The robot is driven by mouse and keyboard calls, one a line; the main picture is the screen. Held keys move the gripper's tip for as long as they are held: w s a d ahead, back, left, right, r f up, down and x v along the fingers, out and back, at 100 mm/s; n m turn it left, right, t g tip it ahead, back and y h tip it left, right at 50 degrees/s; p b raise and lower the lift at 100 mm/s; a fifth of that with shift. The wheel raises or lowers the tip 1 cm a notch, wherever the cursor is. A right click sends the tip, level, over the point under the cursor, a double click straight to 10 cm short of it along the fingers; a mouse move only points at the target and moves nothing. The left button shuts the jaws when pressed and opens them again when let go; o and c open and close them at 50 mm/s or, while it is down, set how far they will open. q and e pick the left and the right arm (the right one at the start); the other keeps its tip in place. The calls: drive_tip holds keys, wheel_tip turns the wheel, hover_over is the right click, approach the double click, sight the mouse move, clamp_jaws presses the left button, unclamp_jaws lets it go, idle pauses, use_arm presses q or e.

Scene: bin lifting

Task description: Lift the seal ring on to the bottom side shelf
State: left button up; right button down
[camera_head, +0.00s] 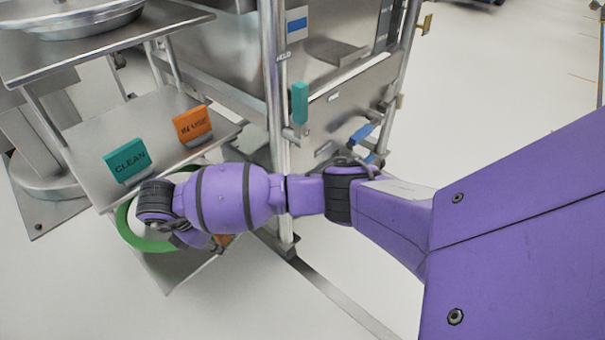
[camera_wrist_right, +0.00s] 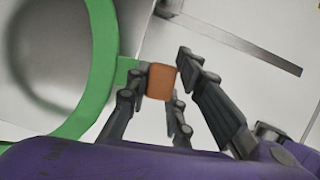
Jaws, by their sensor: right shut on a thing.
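The seal ring is a green ring (camera_head: 141,238) in the head view, low at the left, partly hidden behind my right wrist. It fills the left of the wrist view (camera_wrist_right: 100,60). A short green tab joins it to an orange block (camera_wrist_right: 160,82), which sits between the fingers. My right gripper (camera_head: 208,241) is shut on this orange end of the ring; it also shows in the wrist view (camera_wrist_right: 158,95). The bottom side shelf (camera_head: 185,268) is a metal plate showing beneath the ring. I cannot tell whether they touch. My left gripper is out of view.
Above is a metal shelf (camera_head: 95,135) with a teal CLEAN sign (camera_head: 127,160) and an orange IN USE sign (camera_head: 192,125). A metal post (camera_head: 272,75) and steel frame stand right of it. The floor (camera_head: 330,275) in front is clear.

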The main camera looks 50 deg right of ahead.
drive_tip(key=shift+w+f+m+b, duration=0.55)
drive_tip(key=shift+w+f+m, duration=0.05)
drive_tip(key=shift+w, duration=0.1)
drive_tip(key=shift+f, duration=0.35)
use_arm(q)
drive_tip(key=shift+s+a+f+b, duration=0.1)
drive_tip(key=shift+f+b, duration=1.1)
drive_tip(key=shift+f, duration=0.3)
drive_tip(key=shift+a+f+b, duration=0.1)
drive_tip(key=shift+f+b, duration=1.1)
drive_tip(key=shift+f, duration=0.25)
use_arm(e)
drive_tip(key=shift+f, duration=2.85)
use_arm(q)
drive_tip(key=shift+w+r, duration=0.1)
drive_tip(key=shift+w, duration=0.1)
use_arm(e)
drive_tip(key=shift+f, duration=0.15)
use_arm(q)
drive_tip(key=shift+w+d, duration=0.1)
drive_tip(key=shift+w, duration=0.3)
use_arm(e)
drive_tip(key=shift+f, duration=0.2)
